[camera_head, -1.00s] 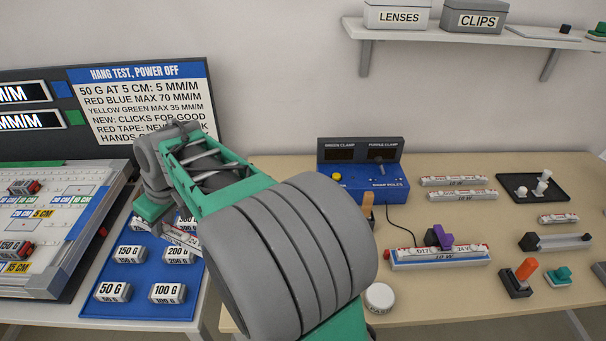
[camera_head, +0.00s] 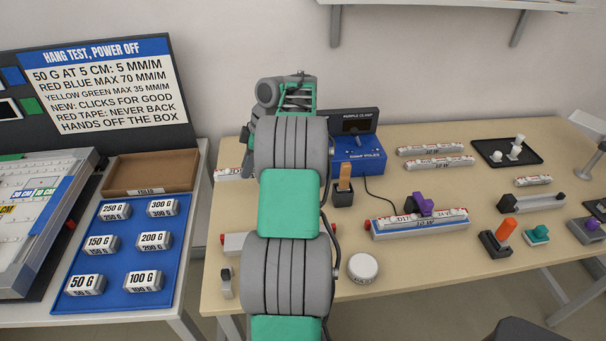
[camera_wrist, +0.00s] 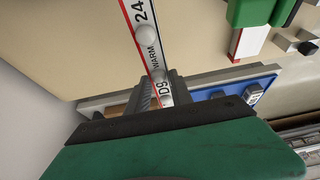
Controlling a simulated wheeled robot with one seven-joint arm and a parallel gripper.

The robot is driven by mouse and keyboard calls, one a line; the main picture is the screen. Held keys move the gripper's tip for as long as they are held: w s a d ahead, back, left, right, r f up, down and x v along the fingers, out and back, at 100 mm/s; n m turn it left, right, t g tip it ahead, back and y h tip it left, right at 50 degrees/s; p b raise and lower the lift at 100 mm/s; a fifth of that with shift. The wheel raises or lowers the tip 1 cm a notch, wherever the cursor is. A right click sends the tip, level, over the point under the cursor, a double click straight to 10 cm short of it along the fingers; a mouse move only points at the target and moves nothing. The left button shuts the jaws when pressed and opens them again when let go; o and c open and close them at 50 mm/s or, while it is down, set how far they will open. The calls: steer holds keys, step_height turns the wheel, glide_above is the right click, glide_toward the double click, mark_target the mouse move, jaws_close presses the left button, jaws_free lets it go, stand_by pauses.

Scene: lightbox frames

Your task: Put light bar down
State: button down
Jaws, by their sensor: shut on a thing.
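In the wrist view my gripper (camera_wrist: 160,93) is shut on a slim white light bar (camera_wrist: 146,42) with a red edge stripe, small domes and printing that includes "24" and "WARM". The bar stretches away from the jaws with the tan table behind it; I cannot tell whether it touches the table. In the head view my arm hides the jaws. A short white piece with printing (camera_head: 228,174) shows left of my arm, over the tan table (camera_head: 400,300); I cannot tell whether it is the held bar.
A blue tray of weights (camera_head: 125,225) and an empty brown box (camera_head: 150,178) stand left. Right of my arm are a blue control box (camera_head: 357,160), a bar on a blue-edged fixture (camera_head: 420,226) and a round white tub (camera_head: 363,267). Two bars (camera_head: 435,156) lie behind.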

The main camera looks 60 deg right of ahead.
step_height(320, 180, down, 8)
steer(key=shift+f+b, duration=0.25)
steer(key=shift+b, duration=0.05)
steer(key=c, duration=1.1)
jaws_free()
